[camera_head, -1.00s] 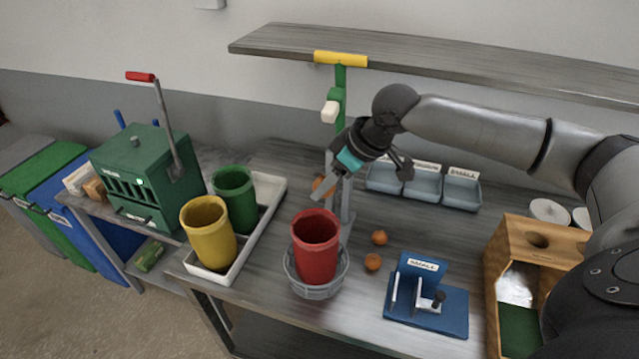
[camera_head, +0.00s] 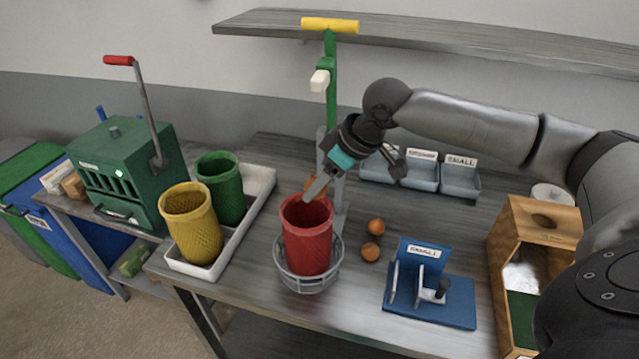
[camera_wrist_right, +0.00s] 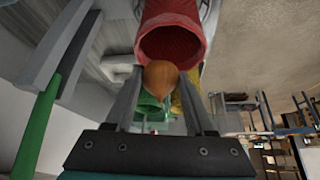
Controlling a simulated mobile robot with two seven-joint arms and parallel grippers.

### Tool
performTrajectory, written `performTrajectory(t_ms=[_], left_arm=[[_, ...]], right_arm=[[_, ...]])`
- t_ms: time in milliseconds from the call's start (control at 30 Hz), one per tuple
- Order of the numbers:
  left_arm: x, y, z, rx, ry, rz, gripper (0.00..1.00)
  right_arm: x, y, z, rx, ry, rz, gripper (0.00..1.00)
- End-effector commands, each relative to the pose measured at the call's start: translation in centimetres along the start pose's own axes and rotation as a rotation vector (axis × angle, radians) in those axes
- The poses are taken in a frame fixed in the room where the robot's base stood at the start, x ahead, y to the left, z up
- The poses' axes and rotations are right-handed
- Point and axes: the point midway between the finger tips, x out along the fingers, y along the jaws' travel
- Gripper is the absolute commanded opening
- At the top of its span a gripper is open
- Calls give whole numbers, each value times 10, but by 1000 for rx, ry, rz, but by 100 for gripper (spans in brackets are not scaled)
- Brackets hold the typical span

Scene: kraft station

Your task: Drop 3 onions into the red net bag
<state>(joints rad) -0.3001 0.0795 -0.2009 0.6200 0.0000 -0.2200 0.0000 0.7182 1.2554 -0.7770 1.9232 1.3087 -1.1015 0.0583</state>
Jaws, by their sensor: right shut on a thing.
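The red net bag (camera_head: 307,245) stands upright with its mouth open in a grey wire basket (camera_head: 308,283) on the table. My right gripper (camera_head: 314,188) is shut on an onion (camera_wrist_right: 160,84) and holds it at the bag's rim. In the right wrist view the onion sits between the fingertips, in front of the open mouth of the red net bag (camera_wrist_right: 172,42). Two more onions, one (camera_head: 376,227) behind the other (camera_head: 370,252), lie on the table right of the basket. My left gripper is not in view.
A green post with a yellow top bar (camera_head: 330,25) stands just behind the bag. A yellow bag (camera_head: 192,226) and a green bag (camera_head: 220,188) stand in a white tray (camera_head: 259,193) to the left. A blue fixture (camera_head: 430,296) and a wooden box (camera_head: 536,237) are to the right.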

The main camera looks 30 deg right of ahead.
Motion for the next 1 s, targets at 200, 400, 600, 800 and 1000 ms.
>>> performTrajectory(t_ms=[200,400,600,800,1000], left_arm=[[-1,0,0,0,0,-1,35],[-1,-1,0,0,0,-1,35],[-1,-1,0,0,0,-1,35],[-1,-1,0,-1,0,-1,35],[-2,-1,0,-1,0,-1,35]], right_arm=[[-1,0,-1,0,1,0,59],[-1,0,-1,0,1,0,81],[-1,0,0,0,1,0,89],[-4,0,0,-1,1,1,89],[-36,1,0,-1,2,5,89]])
